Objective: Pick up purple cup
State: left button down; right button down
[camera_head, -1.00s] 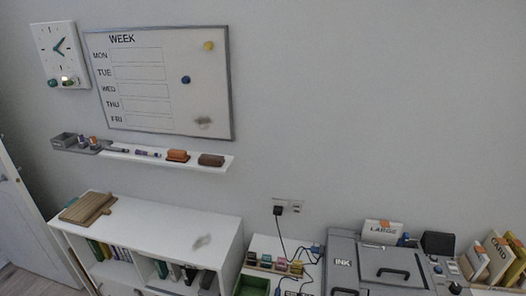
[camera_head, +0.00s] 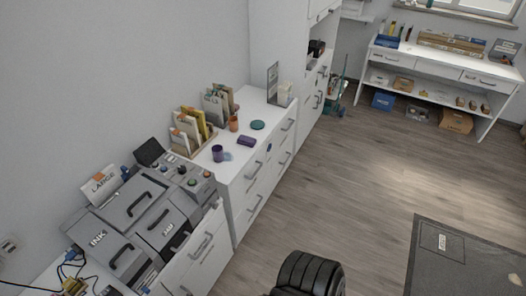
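The purple cup (camera_head: 217,153) stands upright on top of the white drawer cabinet (camera_head: 238,174), near the cabinet's left end. A purple box-like item (camera_head: 247,141) lies to its right, and an orange cup-like item (camera_head: 233,124) stands behind it. Neither of my grippers shows in the current head view. A dark ribbed part at the bottom centre looks like my own body.
A grey printer (camera_head: 139,216) stands left of the cabinet. A file holder (camera_head: 186,137) is behind the cup. A teal disc (camera_head: 257,125) lies further right. A white shelf desk (camera_head: 440,68) stands at the far right.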

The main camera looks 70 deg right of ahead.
aim_at(218, 150)
jog(key=z, duration=1.75)
